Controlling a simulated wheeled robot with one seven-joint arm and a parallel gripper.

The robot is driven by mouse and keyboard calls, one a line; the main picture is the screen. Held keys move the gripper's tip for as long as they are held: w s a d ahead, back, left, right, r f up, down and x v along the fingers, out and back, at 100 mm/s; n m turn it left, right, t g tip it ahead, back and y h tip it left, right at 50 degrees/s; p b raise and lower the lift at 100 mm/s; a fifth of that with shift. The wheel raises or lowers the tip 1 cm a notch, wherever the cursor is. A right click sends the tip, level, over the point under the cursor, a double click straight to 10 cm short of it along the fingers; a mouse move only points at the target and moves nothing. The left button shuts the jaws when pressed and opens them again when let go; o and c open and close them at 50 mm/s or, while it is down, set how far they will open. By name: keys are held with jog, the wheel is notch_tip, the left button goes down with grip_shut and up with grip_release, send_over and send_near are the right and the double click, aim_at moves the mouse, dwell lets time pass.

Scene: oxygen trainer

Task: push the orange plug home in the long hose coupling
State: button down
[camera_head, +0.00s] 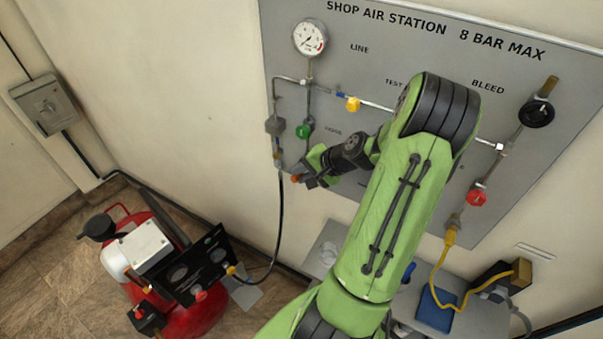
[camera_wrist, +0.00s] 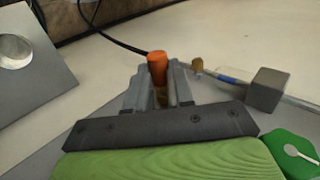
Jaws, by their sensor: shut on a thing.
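My gripper (camera_wrist: 158,74) is shut on the orange plug (camera_wrist: 157,66) in the wrist view. The plug's rounded orange end stands up between the two grey fingers, with a brassy part lower between them. In the head view my gripper (camera_head: 302,180) is at the lower left of the panel, with the orange plug (camera_head: 296,179) at its tip. A brass fitting (camera_wrist: 196,65) on the hose line lies just right of the plug, apart from it in the picture. I cannot tell which fitting is the long hose coupling, or whether the plug is seated in anything.
The grey panel (camera_head: 380,60) carries a gauge (camera_head: 310,38), a green valve (camera_head: 304,130), a yellow valve (camera_head: 353,104) and a red valve (camera_head: 476,198). A black hose (camera_head: 279,215) hangs left of my gripper toward the red compressor (camera_head: 190,318). A grey block (camera_wrist: 267,88) is close at right.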

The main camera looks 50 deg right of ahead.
jog(key=shift+w+d, duration=0.1)
jog(key=shift+d, duration=0.2)
jog(key=c, duration=0.9)
grip_release()
